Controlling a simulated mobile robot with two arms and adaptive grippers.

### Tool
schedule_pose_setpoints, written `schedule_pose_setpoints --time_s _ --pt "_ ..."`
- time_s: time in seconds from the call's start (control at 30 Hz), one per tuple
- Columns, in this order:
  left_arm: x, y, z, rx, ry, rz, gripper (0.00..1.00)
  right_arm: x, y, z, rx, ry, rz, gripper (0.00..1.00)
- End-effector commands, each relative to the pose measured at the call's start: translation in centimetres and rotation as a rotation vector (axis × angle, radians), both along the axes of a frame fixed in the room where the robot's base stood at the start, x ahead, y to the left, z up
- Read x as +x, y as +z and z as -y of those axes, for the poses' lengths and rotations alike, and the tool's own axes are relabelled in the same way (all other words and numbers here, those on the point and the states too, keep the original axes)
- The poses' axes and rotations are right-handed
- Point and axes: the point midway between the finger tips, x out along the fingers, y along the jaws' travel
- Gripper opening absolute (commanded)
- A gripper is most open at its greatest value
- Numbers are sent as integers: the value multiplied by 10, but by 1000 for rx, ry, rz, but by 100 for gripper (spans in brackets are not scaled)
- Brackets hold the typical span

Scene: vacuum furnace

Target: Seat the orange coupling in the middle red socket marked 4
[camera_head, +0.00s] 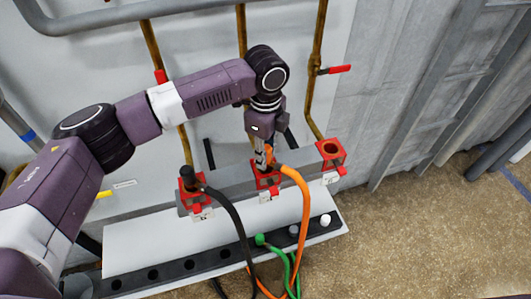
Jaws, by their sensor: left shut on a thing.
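The orange coupling (271,157), with its orange hose (301,190) trailing to the right and down, is at the middle red socket (268,181). My left gripper (261,153) comes down from above and is shut on the coupling, hiding part of it. The coupling's lower end is at the socket's top; I cannot tell how deep it sits. A white tag (269,196) is on the front of this socket, its number too small to read. My right gripper is not in view.
The left red socket (190,197) holds a black coupling (187,175) with a black hose. The right red socket (330,152) looks empty. In front, a black rack (205,261) has open holes, a green plug (259,239) and pale plugs. Brass pipes (318,75) rise behind.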

Motion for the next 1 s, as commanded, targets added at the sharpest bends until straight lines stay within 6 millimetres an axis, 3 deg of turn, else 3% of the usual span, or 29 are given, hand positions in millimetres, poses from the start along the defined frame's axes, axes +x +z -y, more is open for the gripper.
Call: schedule_pose_setpoints --time_s 0.73,0.77,0.9,1.0 --pt "0 -5 0 0 0 1 0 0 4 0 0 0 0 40" --pt "0 -5 0 0 0 1 28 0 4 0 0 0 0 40" --pt "0 -5 0 0 0 1 43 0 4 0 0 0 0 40" --pt "0 -5 0 0 0 1 45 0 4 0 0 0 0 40"
